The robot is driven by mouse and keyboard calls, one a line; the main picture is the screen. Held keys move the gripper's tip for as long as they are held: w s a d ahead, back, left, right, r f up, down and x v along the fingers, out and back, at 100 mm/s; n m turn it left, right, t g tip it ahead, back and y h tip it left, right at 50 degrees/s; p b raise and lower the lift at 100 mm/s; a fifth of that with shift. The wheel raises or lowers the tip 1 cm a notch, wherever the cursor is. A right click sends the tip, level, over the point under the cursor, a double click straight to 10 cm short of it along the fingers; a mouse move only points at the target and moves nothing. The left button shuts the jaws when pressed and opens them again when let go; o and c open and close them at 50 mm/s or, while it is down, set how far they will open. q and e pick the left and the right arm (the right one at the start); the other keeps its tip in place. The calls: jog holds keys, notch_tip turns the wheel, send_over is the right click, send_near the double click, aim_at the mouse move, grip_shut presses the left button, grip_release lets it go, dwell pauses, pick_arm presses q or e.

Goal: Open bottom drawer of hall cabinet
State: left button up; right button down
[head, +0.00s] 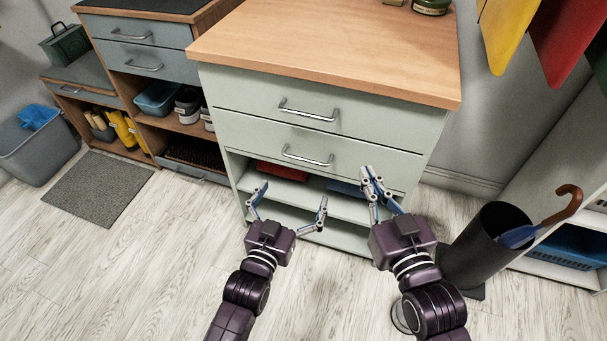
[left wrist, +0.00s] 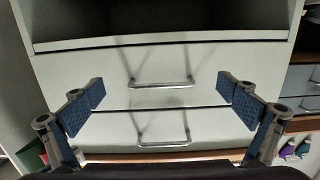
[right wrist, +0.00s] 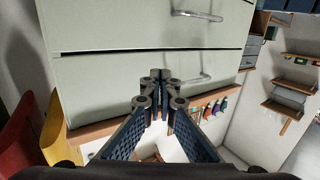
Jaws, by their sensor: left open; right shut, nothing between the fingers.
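The hall cabinet (head: 325,36) is pale green with a wooden top. Its upper drawer (head: 240,97) and lower drawer (head: 245,133) are both shut. The lower drawer's bar handle (head: 307,157) also shows in the inverted left wrist view (left wrist: 160,84). My left gripper (head: 290,210) is open and empty, below that handle in the head picture; its fingers (left wrist: 165,105) frame the drawer fronts, apart from the handle. My right gripper (head: 370,175) is shut and empty, right of the handle, its tips together in the right wrist view (right wrist: 160,80). My grippers partly hide the cabinet's base.
Open shelves under the drawers hold a red item (head: 282,172) and a blue item (head: 345,188). A dark umbrella stand (head: 475,250) is close to my right arm. A shoe unit (head: 150,60) stands left of the cabinet. The floor at front left is clear.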

aim_at(305, 160)
pick_arm(q)
jog(key=shift+t+h, duration=0.3)
jog(key=shift+t, duration=0.1)
jog(key=w+r+b, duration=0.1)
jog(key=w, duration=0.1)
jog(key=w+d+r+b, duration=0.1)
jog(key=w, duration=0.2)
jog(key=w+d+r+b, duration=0.1)
jog(key=w, duration=0.1)
jog(key=shift+w+d, duration=0.2)
jog(key=shift+w, duration=0.05)
jog(key=shift+w+d+r, duration=0.1)
jog(key=shift+w, duration=0.1)
pick_arm(e)
jog(key=s+r+t+y, duration=0.1)
jog(key=s+r+t, duration=0.1)
jog(key=r, duration=0.6)
jog(key=s+r+t+y, duration=0.1)
jog(key=s+r+t, duration=0.2)
jog(key=r+t, duration=0.2)
notch_tip(305, 160, up, 3)
jog(key=shift+a+f+y, duration=0.1)
jog(key=shift+a+y, duration=0.15)
jog(key=shift+y, duration=0.05)
